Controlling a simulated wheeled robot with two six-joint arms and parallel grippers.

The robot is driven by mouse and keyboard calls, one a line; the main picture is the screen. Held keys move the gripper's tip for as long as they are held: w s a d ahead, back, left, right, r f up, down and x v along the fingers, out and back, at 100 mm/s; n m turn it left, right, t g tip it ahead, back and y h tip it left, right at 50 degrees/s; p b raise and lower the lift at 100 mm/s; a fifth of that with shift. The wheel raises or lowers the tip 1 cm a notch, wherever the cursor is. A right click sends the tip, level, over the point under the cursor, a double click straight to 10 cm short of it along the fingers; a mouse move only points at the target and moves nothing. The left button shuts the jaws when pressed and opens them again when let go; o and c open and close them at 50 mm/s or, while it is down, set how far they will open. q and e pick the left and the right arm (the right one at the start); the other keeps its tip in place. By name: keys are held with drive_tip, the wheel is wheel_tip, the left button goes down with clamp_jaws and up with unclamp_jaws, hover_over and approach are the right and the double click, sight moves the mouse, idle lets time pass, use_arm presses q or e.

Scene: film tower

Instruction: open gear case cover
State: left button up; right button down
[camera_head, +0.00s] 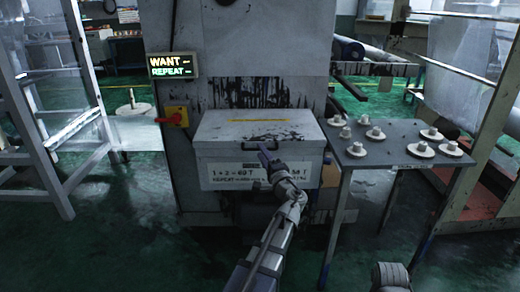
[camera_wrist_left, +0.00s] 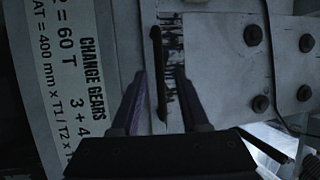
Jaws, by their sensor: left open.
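The gear case is a pale grey box (camera_head: 215,160) on the front of the machine, with its cover (camera_head: 225,128) shut. A dark handle bar (camera_head: 262,147) sits at the cover's front edge. It also shows as a dark bar (camera_wrist_left: 156,62) in the left wrist view. My left gripper (camera_head: 265,158) is at the case front, close to the handle. In the left wrist view its fingers (camera_wrist_left: 164,95) are apart, with the handle lined up between them. I cannot tell whether they touch it.
A grey side table (camera_head: 395,148) with several round gears stands right of the case. A red switch with a yellow plate (camera_head: 173,117) is left of it. A lit sign (camera_head: 170,66) hangs above the switch. Glass panels stand at both sides. Green floor is open in front.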

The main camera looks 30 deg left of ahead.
use_arm(q)
drive_tip(key=shift+x, duration=1.3)
drive_tip(key=shift+c, duration=0.2)
clamp_jaws()
idle(0.4)
